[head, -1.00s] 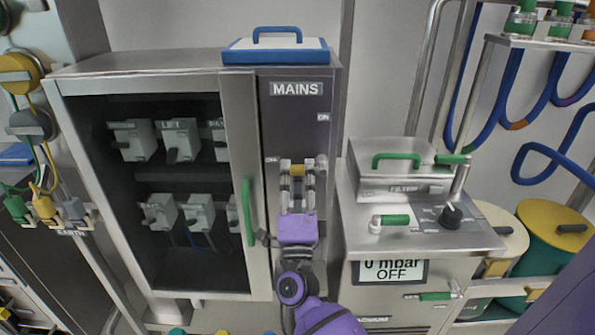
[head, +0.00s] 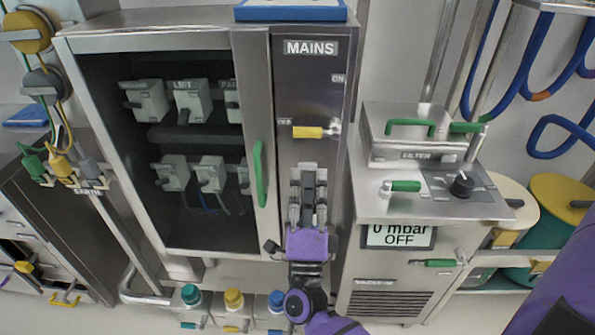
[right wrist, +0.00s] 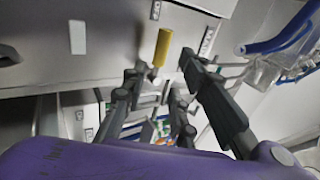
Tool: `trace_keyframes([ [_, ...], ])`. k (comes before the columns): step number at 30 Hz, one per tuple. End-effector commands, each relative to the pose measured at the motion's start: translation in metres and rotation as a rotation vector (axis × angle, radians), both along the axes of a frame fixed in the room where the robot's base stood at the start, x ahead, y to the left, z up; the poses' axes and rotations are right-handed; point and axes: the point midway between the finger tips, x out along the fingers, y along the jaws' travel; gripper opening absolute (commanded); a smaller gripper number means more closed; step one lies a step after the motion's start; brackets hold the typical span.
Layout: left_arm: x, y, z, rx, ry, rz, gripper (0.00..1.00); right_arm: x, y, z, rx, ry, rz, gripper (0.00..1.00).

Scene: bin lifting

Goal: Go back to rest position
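My right gripper (head: 308,178) is in front of the MAINS panel (head: 310,90), below the yellow switch handle (head: 308,132) and apart from it. Its fingers are spread with nothing between them. The handle lies level, pointing left from its pivot, by a small label at its left end; the ON label is higher up. In the right wrist view the yellow handle (right wrist: 162,48) shows ahead of the open fingers of my right gripper (right wrist: 160,73). My left gripper is not in view.
A glass-fronted cabinet (head: 262,240) with a green door handle (head: 259,174) stands left of the panel. A vacuum unit (head: 400,205) with a filter box (head: 415,155) stands close on the right. A blue-rimmed lid (head: 290,12) lies on top.

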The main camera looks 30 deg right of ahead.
Motion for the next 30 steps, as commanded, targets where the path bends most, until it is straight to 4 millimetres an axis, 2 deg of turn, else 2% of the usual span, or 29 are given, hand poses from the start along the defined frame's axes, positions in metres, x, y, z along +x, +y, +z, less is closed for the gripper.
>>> trace_keyframes([
  [8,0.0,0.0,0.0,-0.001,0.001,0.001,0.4,0.005,0.004,-0.003,-0.029,0.034,0.001,0.27],
  [11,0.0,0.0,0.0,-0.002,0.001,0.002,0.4,0.019,0.023,-0.008,-0.129,0.123,0.033,0.27],
  [14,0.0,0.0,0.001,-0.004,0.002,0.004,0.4,0.033,0.057,-0.019,-0.304,0.256,0.091,0.27],
  [17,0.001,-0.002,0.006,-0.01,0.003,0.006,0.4,0.028,0.087,-0.051,-0.529,0.447,0.154,0.27],
  [20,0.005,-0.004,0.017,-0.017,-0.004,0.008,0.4,0.001,0.107,-0.099,-0.763,0.659,0.219,0.27],
  [23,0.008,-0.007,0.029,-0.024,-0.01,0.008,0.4,-0.042,0.115,-0.148,-0.968,0.863,0.289,0.27],
  [26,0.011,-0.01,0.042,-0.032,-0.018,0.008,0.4,-0.101,0.112,-0.192,-1.149,1.058,0.363,0.27],
  [27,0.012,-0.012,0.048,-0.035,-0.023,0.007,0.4,-0.127,0.109,-0.206,-1.21,1.129,0.393,0.27],
  [30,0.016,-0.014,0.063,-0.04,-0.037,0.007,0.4,-0.193,0.098,-0.232,-1.324,1.288,0.464,0.27],
])
